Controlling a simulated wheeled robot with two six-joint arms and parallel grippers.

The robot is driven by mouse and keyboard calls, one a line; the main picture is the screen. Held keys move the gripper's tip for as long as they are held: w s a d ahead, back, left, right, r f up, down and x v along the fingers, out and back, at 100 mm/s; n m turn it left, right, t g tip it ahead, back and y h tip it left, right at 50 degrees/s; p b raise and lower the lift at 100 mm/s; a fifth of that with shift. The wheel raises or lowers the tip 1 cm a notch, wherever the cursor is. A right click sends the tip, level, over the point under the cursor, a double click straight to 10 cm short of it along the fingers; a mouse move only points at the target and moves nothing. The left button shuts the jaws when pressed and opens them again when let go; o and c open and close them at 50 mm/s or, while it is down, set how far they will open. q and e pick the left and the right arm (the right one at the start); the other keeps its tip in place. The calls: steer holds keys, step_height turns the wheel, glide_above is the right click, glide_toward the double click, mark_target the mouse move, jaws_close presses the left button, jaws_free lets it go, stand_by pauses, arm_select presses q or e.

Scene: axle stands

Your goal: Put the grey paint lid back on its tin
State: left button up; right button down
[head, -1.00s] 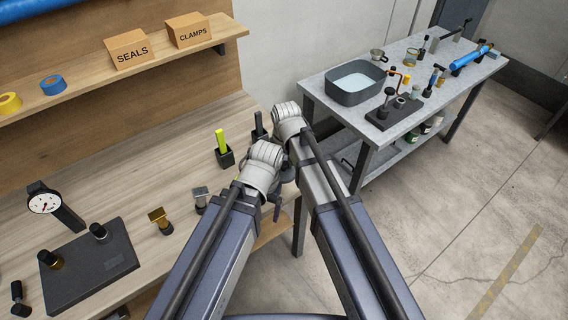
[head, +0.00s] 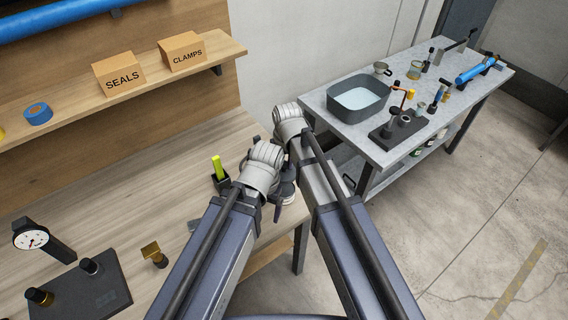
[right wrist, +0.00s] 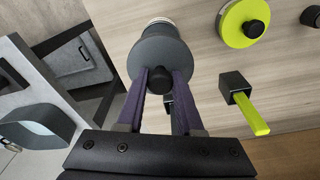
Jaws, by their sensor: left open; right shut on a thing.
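In the right wrist view my right gripper (right wrist: 160,76) is shut on the black knob of the grey lid (right wrist: 152,52). A pale tin (right wrist: 162,22) shows just beyond the lid's far edge. The lid hides most of it, and I cannot tell whether the two touch. In the head view my own wrists hide the lid, the tin and the right gripper's fingertips. My left gripper (head: 278,209) is open, low beside its wrist near the bench's right edge, and partly hidden.
A yellow-green lid (right wrist: 243,22) lies on the workbench (head: 130,190). A yellow-green handle (right wrist: 248,113) stands in a black block nearby. A second table (head: 325,108) at the right holds a grey basin (head: 352,86) and tools. Boxes stand on the shelf above the bench.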

steer(key=shift+w+f, duration=0.1)
steer(key=shift+f+b, duration=0.55)
steer(key=shift+b, duration=0.1)
arm_select(q)
step_height(320, 180, down, 8)
steer(key=b, duration=0.7)
steer(key=shift+f, duration=0.15)
arm_select(e)
glide_above(284, 188)
steer(key=f, duration=0.7)
steer(key=shift+s, duration=0.2)
arm_select(q)
steer(key=shift+f+b, duration=0.9)
steer(key=shift+f, duration=0.05)
arm_select(e)
steer(key=shift+f, duration=0.9)
steer(key=shift+c, duration=2.4)
jaws_free()
steer(key=shift+o, duration=0.3)
steer(key=shift+o, duration=1.3)
arm_select(q)
steer(key=shift+r, duration=0.25)
arm_select(e)
steer(key=shift+r, duration=0.2)
